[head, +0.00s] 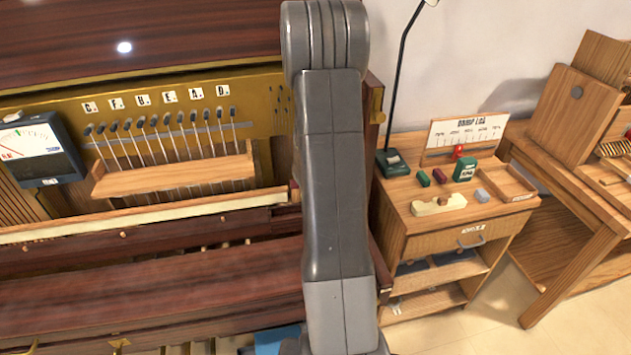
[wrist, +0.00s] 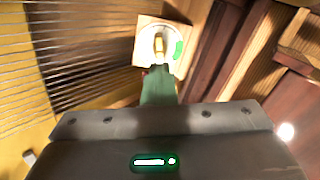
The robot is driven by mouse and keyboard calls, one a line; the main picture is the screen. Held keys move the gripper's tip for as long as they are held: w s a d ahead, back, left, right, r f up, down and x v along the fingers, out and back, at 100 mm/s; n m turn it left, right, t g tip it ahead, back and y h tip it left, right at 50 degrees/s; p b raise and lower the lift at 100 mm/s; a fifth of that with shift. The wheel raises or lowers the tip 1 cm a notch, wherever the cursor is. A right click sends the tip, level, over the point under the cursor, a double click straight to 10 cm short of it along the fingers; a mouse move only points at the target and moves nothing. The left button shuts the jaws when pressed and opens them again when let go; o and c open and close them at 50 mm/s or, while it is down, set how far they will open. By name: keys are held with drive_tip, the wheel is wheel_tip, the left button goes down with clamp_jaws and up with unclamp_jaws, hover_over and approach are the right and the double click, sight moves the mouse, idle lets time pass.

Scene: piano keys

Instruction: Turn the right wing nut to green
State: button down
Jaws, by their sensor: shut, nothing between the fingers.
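In the wrist view a brass wing nut (wrist: 159,47) sits on a white round dial on a pale square wooden block (wrist: 145,27). A green patch (wrist: 179,48) shows on the right side of the dial. The wing nut looks upright in the picture, not toward the green patch. My gripper (wrist: 159,73), with green fingers, is shut and empty just below the wing nut in the picture. I cannot tell whether its tips touch the nut. A small red bit shows beside the fingers. In the head view my arm hides the gripper and the wing nut.
Piano strings (wrist: 85,50) run left of the block, dark wooden rails right of it. In the head view a meter (head: 42,145) and a row of tuning pins stand at left. A small cabinet (head: 400,190) with a lamp and small objects stands right of the piano.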

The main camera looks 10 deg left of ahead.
drive_tip(key=shift+n+b, duration=1.05)
drive_tip(key=shift+n, duration=0.75)
drive_tip(key=n+b, duration=0.1)
drive_tip(key=n, duration=0.2)
drive_tip(key=shift+n, duration=0.4)
drive_tip(key=shift+b, duration=0.3)
drive_tip(key=shift+n+b, duration=0.55)
drive_tip(key=shift+n, duration=1.25)
